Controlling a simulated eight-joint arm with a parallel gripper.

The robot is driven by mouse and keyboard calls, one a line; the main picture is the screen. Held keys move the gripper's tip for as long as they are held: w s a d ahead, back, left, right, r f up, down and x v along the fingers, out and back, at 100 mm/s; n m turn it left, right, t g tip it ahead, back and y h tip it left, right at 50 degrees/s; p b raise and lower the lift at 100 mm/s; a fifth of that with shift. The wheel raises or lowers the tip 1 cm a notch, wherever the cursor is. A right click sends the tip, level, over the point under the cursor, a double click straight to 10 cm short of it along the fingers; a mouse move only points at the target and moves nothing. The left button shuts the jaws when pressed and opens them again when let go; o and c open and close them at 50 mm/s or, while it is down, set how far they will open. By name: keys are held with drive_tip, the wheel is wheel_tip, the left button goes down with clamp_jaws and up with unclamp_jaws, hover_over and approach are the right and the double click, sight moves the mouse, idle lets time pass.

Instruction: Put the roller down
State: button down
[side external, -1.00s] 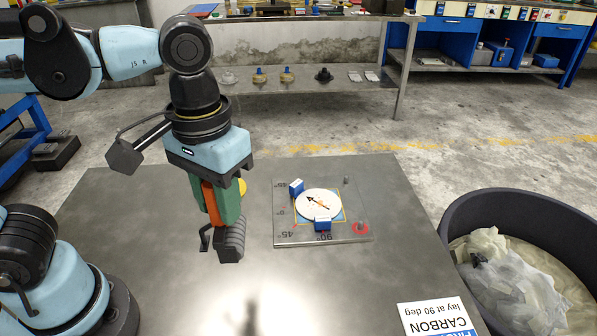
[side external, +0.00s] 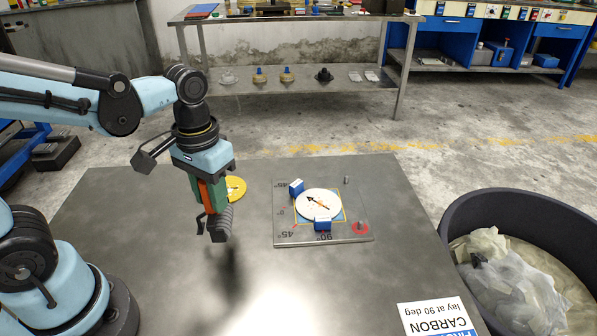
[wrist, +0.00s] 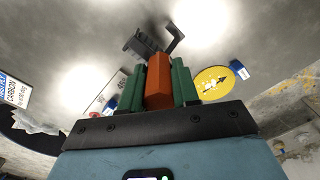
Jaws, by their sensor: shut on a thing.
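My gripper (side external: 211,196) has green fingers shut on the orange handle of the roller; the fingers also show in the wrist view (wrist: 158,82). The roller (side external: 220,224) hangs below the fingers, with a dark ribbed head and a bent metal arm. In the wrist view its dark head (wrist: 142,44) lies beyond the orange handle. In the side view the roller appears above the grey metal table (side external: 150,290), with a dark shadow beneath it. The exact gap to the table is hard to judge. The roller is left of the plate and apart from it.
A yellow disc (side external: 238,188) with an arrow lies just behind my gripper. A flat plate (side external: 280,228) with angle marks holds a white arrowed disc (side external: 320,203) and blue blocks. A CARBON card (side external: 436,318) lies at front right, beside a dark bin (side external: 450,225). The table's front middle is clear.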

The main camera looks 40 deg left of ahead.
drive_tip(key=shift+w+a+f, duration=0.1)
drive_tip(key=shift+f, duration=2)
drive_tip(key=shift+f, duration=0.1)
drive_tip(key=c, duration=0.8)
unclamp_jaws()
wheel_tip(320, 180, up, 12)
drive_tip(key=f+t, duration=0.1)
drive_tip(key=w+a+f+m+t, duration=0.1)
drive_tip(key=t, duration=0.1)
drive_tip(key=w+f+t, duration=0.1)
drive_tip(key=t, duration=0.1)
drive_tip(key=shift+a+f, duration=0.25)
drive_tip(key=shift+w+a+f+m+t, duration=0.1)
drive_tip(key=shift+w+m+t, duration=0.1)
drive_tip(key=shift+t, duration=0.35)
drive_tip(key=shift+w+a+f+m+t, duration=0.1)
drive_tip(key=shift+w+m+t, duration=0.1)
drive_tip(key=shift+t, duration=0.35)
